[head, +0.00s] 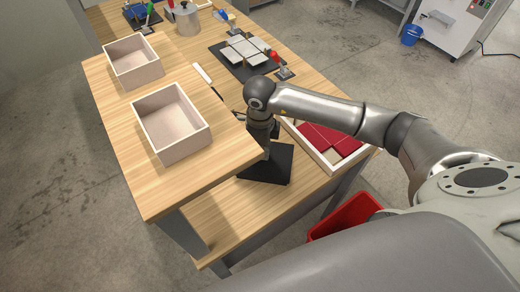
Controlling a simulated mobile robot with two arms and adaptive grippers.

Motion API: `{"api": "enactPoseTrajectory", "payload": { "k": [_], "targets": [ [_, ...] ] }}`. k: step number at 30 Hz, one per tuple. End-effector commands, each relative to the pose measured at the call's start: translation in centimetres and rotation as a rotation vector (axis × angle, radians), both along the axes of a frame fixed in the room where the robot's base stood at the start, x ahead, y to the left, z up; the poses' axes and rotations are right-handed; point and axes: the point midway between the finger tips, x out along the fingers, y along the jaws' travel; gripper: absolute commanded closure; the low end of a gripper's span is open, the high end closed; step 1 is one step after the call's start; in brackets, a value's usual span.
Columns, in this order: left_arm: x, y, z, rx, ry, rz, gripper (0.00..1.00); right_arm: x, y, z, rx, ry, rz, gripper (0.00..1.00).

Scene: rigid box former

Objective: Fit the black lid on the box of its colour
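A flat black piece, which looks like the black lid (280,165), is at the lower level of the wooden bench, right of the raised top. My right gripper (258,146) points down just over its left part. The fingertips are dark against the black, so I cannot tell whether they grip it. Two open, empty, pale pinkish boxes stand upright on the raised top: a nearer box (182,146) and a farther box (135,80). No black box is visible. My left gripper is not in view.
A pale tray with dark red panels (330,138) lies right of my gripper. A black mat with grey pieces (230,68), a red-topped tool (283,73) and a metal pot (187,22) are farther back. A red bin (345,217) stands below. The raised top's near end (165,190) is clear.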

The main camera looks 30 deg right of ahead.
Motion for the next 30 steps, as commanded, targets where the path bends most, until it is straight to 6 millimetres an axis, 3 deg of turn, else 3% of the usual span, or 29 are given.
{"api": "enactPoseTrajectory", "payload": {
  "k": [1, 7, 18, 23, 30],
  "targets": [
    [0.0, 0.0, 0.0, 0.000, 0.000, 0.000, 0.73, 0.0, 0.0, 0.0, 0.000, 0.000, 0.000, 0.95],
    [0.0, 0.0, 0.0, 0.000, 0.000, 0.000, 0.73, 0.0, 0.0, 0.0, 0.000, 0.000, 0.000, 0.70],
    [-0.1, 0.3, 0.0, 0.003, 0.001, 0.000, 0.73, 0.1, 0.0, 0.4, 0.000, -0.001, 0.000, 0.70],
    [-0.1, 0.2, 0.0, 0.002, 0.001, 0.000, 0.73, 0.1, 0.0, 2.8, 0.000, -0.005, 0.001, 0.70],
    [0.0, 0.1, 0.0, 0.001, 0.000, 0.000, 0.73, 0.2, 0.0, 8.0, 0.000, -0.005, 0.001, 0.70]
  ]
}}
